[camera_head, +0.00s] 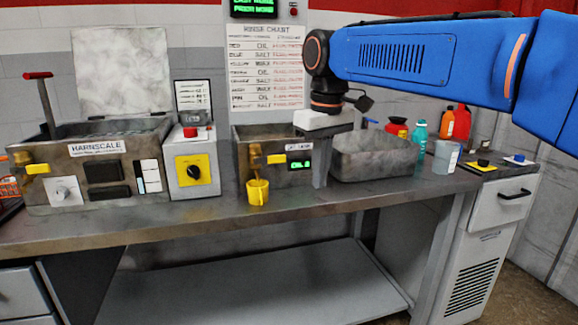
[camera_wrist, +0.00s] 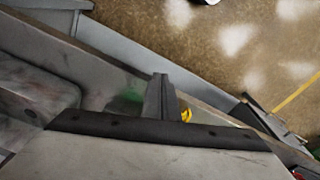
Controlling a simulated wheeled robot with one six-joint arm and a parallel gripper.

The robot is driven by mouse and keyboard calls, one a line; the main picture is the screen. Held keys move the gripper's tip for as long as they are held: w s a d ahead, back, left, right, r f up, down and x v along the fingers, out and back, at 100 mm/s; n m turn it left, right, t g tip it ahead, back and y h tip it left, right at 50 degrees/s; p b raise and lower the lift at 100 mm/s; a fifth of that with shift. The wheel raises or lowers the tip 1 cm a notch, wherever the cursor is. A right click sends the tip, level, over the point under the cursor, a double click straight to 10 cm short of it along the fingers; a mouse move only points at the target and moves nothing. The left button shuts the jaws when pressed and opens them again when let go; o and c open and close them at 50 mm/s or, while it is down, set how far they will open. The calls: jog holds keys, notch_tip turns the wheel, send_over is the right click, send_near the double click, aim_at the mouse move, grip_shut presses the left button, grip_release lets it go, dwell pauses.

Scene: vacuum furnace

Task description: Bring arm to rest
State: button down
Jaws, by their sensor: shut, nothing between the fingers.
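My blue arm reaches in from the right in the head view, with its wrist bent down above the bench. My gripper (camera_head: 319,184) points down in front of the gap between the rinse tank (camera_head: 262,172) and the grey open basin (camera_head: 375,158). Its fingers are together with nothing between them. In the wrist view the closed gripper (camera_wrist: 162,78) stands above the bench edge. A yellow cup (camera_head: 257,192) stands below the rinse tank's tap, left of my gripper and apart from it.
Several bottles, including a teal one (camera_head: 419,134), stand right of the basin. A grey cabinet (camera_head: 490,215) stands at the right.

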jog(key=s+d+f+m+t, duration=0.1)
jog(key=s+d+f+m, duration=0.1)
jog(key=s+d+f, duration=0.4)
jog(key=s+d+f+m+t, duration=0.15)
jog(key=s+d, duration=0.25)
jog(key=d, duration=0.4)
jog(key=s+d+f+m, duration=0.2)
jog(key=s+d+f, duration=0.2)
jog(key=s+f, duration=0.2)
jog(key=s+d+f+m+t, duration=0.1)
jog(key=s+d+f, duration=0.3)
jog(key=f, duration=0.6)
jog(key=s, duration=0.2)
jog(key=shift+s+d+m, duration=0.2)
jog(key=shift+s+m, duration=0.15)
